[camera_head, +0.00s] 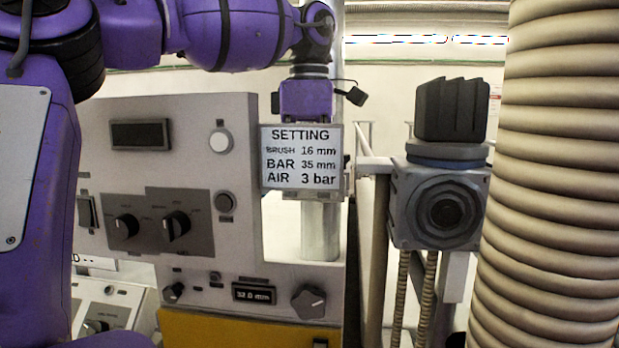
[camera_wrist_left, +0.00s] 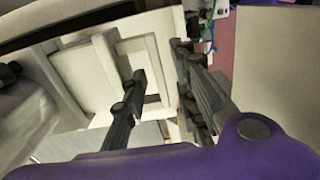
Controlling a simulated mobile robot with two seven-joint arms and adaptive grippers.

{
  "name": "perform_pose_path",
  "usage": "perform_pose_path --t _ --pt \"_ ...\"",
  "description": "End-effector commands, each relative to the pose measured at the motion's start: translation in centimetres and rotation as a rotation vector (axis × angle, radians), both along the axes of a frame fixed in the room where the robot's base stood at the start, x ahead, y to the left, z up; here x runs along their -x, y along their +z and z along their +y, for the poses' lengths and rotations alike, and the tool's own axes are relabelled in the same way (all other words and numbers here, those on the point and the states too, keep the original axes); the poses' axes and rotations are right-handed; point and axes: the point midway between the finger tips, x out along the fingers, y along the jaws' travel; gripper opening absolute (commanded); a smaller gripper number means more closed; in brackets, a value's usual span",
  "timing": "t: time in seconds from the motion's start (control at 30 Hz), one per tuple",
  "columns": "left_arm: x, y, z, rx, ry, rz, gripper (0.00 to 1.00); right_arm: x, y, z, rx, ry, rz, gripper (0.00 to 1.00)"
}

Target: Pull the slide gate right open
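I cannot clearly pick out the slide gate in either view. My left arm comes in purple from the left in the head view, and its purple wrist end (camera_head: 306,101) points down behind a white sign, which hides the fingers. Beyond the fingers are pale stepped panels (camera_wrist_left: 85,68); I cannot tell whether one is the gate. My right gripper is in neither view.
The white sign (camera_head: 301,158) reads brush 16 mm, bar 35 mm, air 3 bar. A grey control panel (camera_head: 85,150) has knobs, and a small display (camera_head: 254,294) reads 32.0 mm. A grey motor-like unit (camera_head: 440,207) and thick beige hose (camera_head: 553,180) stand on the right.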

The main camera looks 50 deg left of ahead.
Motion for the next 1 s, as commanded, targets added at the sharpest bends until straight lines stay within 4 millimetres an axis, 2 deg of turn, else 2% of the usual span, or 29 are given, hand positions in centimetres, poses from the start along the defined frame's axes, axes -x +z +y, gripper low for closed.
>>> perform_pose_path --t 0.27,0.37,0.7,0.83,1.0 --pt "0.0 0.5 0.0 -0.001 0.001 0.001 0.27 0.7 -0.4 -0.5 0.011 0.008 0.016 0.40" --pt "-0.1 1.8 0.0 -0.001 0.002 0.000 0.27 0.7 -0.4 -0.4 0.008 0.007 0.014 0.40" --pt "-0.1 8.9 0.0 -0.002 0.003 -0.001 0.27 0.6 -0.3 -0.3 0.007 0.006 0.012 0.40" --pt "-0.1 10.6 0.0 0.000 0.000 -0.001 0.27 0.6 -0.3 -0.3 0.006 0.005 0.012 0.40" --pt "0.0 11.7 0.0 0.001 0.000 -0.001 0.27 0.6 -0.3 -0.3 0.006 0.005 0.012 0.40"
